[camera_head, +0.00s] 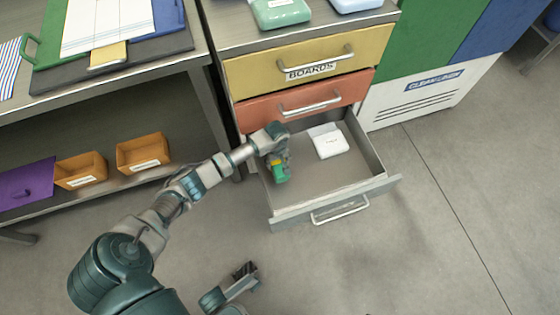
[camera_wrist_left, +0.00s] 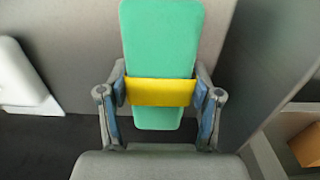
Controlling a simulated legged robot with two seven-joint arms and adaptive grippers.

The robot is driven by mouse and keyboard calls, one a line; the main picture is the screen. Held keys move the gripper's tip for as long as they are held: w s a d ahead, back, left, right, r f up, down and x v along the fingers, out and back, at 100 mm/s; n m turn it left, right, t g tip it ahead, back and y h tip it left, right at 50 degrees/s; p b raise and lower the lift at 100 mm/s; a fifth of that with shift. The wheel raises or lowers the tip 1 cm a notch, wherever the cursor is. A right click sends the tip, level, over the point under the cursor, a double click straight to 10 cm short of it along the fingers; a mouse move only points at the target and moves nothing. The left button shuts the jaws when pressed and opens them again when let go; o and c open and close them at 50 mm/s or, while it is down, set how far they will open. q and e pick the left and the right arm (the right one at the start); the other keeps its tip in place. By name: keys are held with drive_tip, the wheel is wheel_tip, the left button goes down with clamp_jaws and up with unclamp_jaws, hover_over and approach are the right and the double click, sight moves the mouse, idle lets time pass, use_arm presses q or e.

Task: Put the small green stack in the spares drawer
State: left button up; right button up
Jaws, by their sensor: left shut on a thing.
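The small green stack (camera_head: 280,174) has a yellow band around its middle. In the left wrist view the stack (camera_wrist_left: 160,40) stands between the two fingers. My left gripper (camera_head: 277,162) is shut on it at the band (camera_wrist_left: 160,92). The open grey bottom drawer (camera_head: 340,205) is pulled out of the cabinet, and my left gripper holds the stack over its left part. I cannot tell whether the stack touches the drawer floor. No label shows on this drawer. My right gripper (camera_head: 245,270) is low in the head view, away from the drawer; its finger opening is unclear.
A white labelled packet (camera_head: 328,141) lies in the drawer, right of the stack. Above are a closed red drawer (camera_head: 345,90) and a yellow drawer (camera_head: 375,47) labelled BOARDS. A table (camera_head: 190,65) stands left, with orange bins (camera_head: 142,153) below. The right floor is clear.

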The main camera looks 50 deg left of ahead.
use_arm(q)
drive_tip(key=shift+f, duration=0.1)
drive_tip(key=o, duration=1.5)
